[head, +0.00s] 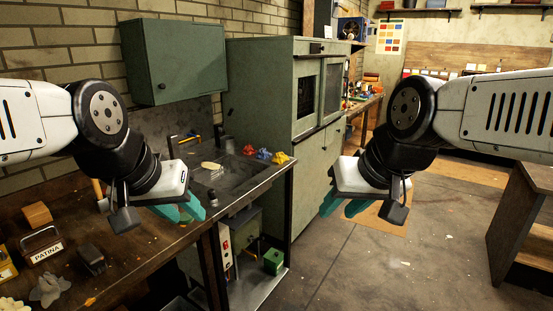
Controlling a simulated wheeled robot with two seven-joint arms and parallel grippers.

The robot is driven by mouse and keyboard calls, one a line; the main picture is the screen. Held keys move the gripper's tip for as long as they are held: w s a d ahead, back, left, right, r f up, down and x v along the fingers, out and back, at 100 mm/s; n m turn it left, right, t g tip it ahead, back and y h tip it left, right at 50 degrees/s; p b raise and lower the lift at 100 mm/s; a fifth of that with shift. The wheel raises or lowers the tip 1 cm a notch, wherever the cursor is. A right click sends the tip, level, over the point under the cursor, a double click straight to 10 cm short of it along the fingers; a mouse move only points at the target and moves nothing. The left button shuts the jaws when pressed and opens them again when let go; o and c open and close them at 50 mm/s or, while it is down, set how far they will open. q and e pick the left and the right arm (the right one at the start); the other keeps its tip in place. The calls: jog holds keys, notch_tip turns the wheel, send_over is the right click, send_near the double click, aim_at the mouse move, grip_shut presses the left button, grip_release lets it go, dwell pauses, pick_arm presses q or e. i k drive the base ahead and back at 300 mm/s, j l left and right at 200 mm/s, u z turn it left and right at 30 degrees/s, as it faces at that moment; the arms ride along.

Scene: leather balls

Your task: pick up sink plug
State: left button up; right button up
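A small dark, round piece with a lighter top, which looks like the sink plug (213,199), sits on the worktop near its front edge, in front of the sink (240,178). It is too small to be sure of. My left gripper (182,211) hangs just to its left in the picture, over the wooden bench, with its teal fingers apart and nothing between them. My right gripper (343,207) is off to the right over the open floor, its teal fingers also apart and empty.
A pale soap-like bar (211,166) and red, blue and yellow crumpled cloths (263,154) lie around the sink. The wooden bench (130,240) holds a PATINA box (41,245) and blocks. A green cabinet (262,95) stands behind.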

aim_at(212, 192)
jog(key=i+l, duration=0.15)
jog(key=i, duration=0.35)
jog(key=i+l+u, duration=0.15)
jog(key=i, duration=0.4)
jog(key=i+l, duration=0.25)
jog(key=i, duration=0.25)
jog(key=i+l+u, duration=0.15)
jog(key=i, duration=0.4)
jog(key=l, duration=0.1)
